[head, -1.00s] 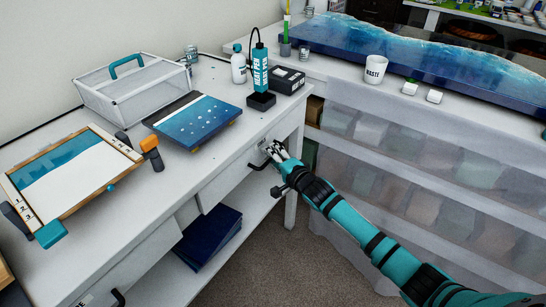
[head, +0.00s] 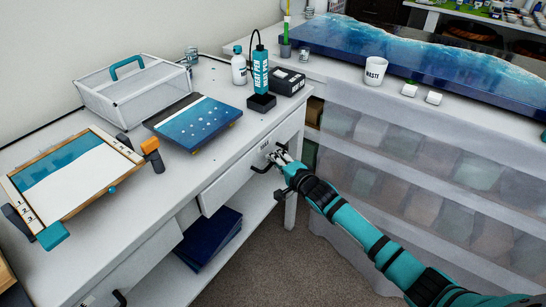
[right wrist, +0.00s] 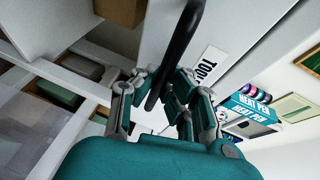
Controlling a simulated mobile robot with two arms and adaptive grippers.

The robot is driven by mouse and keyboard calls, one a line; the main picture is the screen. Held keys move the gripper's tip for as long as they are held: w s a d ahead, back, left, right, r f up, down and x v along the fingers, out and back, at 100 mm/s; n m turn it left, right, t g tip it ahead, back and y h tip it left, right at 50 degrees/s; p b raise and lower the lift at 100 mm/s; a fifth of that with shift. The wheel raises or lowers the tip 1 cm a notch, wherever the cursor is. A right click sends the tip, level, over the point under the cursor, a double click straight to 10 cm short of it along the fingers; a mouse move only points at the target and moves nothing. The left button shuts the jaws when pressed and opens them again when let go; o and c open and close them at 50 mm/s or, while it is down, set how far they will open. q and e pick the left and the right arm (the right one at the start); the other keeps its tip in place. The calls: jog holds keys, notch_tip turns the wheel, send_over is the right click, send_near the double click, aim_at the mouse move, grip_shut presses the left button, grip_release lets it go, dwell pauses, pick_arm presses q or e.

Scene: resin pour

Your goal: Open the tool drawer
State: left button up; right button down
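The tool drawer (head: 232,184) is in the white workbench, with a label and a dark bar handle (head: 259,169) on its front. It looks shut or only very slightly out; I cannot tell which. My right gripper (head: 279,157) is at the handle's right part. In the right wrist view, the dark handle (right wrist: 178,42) runs between the fingers of my right gripper (right wrist: 155,88), which are closed in on it. The drawer label (right wrist: 207,68) shows beside it, partly cut off. My left gripper is not in view.
A second drawer handle (head: 119,298) is at lower left. Dark blue panels (head: 208,238) lie on the shelf below. A heat pen (head: 260,72), a blue board (head: 195,122) and a mesh box (head: 130,88) are on the benchtop. Floor in front is free.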

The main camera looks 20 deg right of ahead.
jog(key=s+d+p, duration=0.8)
jog(key=s+d, duration=0.6)
jog(key=s, duration=0.4)
jog(key=shift+s+f+p, duration=0.15)
jog(key=shift+s+p, duration=0.05)
jog(key=shift+p, duration=0.15)
jog(key=shift+d, duration=0.1)
jog(key=c, duration=1.4)
grip_release()
jog(key=v, duration=1.2)
